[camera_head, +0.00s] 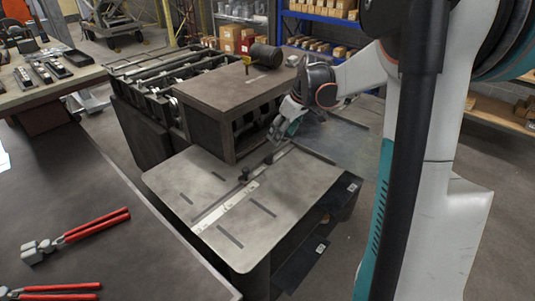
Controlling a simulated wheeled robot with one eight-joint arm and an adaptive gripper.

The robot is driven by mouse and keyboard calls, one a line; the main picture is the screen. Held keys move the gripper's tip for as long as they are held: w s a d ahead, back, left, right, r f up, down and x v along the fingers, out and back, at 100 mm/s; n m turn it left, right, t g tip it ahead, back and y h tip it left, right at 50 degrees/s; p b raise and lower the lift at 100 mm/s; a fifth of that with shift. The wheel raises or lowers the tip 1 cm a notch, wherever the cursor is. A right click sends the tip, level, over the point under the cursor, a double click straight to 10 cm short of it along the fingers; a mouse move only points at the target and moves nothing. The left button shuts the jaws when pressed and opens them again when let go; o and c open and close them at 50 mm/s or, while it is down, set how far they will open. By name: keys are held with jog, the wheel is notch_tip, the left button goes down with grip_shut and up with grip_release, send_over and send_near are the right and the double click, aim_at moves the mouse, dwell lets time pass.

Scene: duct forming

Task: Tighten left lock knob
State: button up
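A small dark lock knob (243,175) stands on the pale guide strip that crosses the flat machine table (185,180). It is the nearer and more left of two dark knobs. The second knob (268,159) stands a little farther back and to the right. My gripper (275,133) hangs above and behind both knobs, beside the right side of the boxy brown housing. It points down and is apart from the left knob. Its fingers are small and partly dark in this view, so I cannot tell whether they are open or shut.
The brown housing (205,95) rises at the back of the table, close to my gripper. A dark bench (110,220) at the left holds red-handled pliers (80,235). A blue shelf (330,22) with boxes stands behind. The front of the machine table is mostly clear.

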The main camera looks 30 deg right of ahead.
aim_at(269, 155)
jog(key=b+x, duration=0.4)
jog(key=x, duration=0.9)
jog(key=shift+w+f, duration=0.1)
jog(key=shift+f, duration=0.05)
jog(key=c, duration=1.1)
